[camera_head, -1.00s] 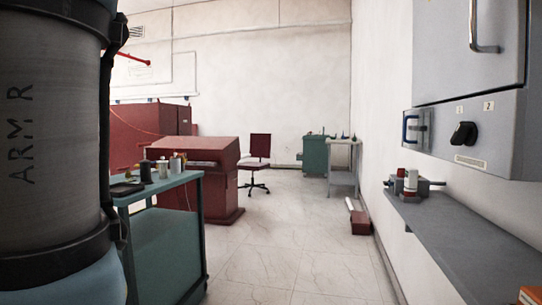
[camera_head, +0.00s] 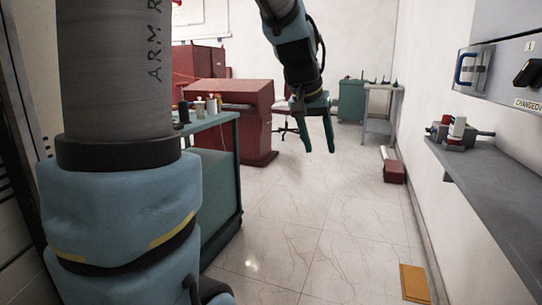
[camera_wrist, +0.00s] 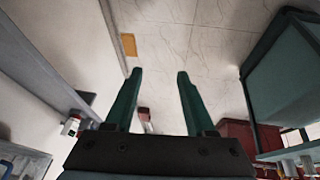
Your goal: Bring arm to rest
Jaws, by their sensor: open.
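My gripper (camera_head: 319,136) hangs from my blue and grey arm in the upper middle of the head view, its two green fingers pointing down. The fingers are apart with nothing between them. It is in the air, in front of the red desk and chair as seen from the head. In the wrist view my gripper (camera_wrist: 157,74) also shows open and empty, with the pale tiled floor beyond its fingertips. A large part of my arm fills the left of the head view.
A teal cart (camera_head: 213,185) with small jars stands left of centre. A red desk (camera_head: 234,110) is behind it. A grey shelf (camera_head: 490,190) with a small device (camera_head: 457,133) runs along the right wall. An orange panel (camera_head: 414,283) lies on the floor. The middle floor is clear.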

